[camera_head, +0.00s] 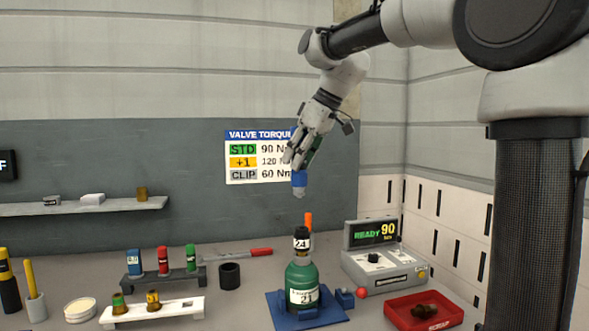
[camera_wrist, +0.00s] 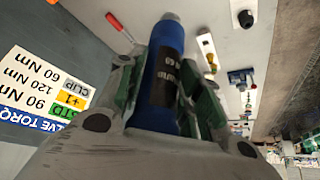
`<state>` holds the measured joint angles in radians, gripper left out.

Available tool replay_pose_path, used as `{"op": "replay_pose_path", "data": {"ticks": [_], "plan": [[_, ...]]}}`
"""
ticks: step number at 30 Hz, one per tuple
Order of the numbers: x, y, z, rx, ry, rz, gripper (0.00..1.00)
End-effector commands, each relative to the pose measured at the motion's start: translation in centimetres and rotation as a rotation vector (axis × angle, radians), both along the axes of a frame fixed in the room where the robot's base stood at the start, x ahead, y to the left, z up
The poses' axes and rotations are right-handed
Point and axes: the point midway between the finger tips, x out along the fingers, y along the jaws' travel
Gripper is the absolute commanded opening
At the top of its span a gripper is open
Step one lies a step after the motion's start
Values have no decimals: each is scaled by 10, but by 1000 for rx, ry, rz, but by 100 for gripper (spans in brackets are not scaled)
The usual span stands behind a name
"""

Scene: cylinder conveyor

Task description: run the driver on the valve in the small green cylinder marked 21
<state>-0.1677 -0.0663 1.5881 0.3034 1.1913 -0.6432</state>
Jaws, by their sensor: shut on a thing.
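The green cylinder (camera_head: 302,277) stands upright in a blue holder (camera_head: 283,312) on the bench, with a white label reading 21. A dark valve (camera_head: 302,233) with a white band reading 24 stands in its top, and an orange part (camera_head: 308,221) rises behind it. My gripper (camera_head: 299,166) is shut on a blue driver (camera_head: 299,181), its grey tip pointing down. The tip is above the valve, clearly apart from it. In the wrist view the blue driver (camera_wrist: 165,55) lies between the fingers; its black label is hard to read.
A torque box (camera_head: 385,265) reads READY 90 at right, beside a red tray (camera_head: 400,322) with dark pieces. A dark rack (camera_head: 163,286) of coloured tools and a white rack (camera_head: 170,315) with two valves stand left. The wall chart (camera_head: 258,157) lists STD 90 Nm.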

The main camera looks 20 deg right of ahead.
Motion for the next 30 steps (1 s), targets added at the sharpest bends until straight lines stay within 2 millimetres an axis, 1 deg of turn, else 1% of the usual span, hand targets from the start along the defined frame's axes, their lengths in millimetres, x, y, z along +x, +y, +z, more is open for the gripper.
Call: {"op": "replay_pose_path", "data": {"ticks": [3,6,11,21,25,30], "plan": [[-10,-1,-3,0,-3,19,0],[-13,-1,-8,0,-1,26,0],[-13,0,-22,1,-1,26,0],[-12,0,-56,0,-1,26,0],[-12,-1,-64,0,-2,27,0],[-12,-1,-68,0,-3,26,0]]}}
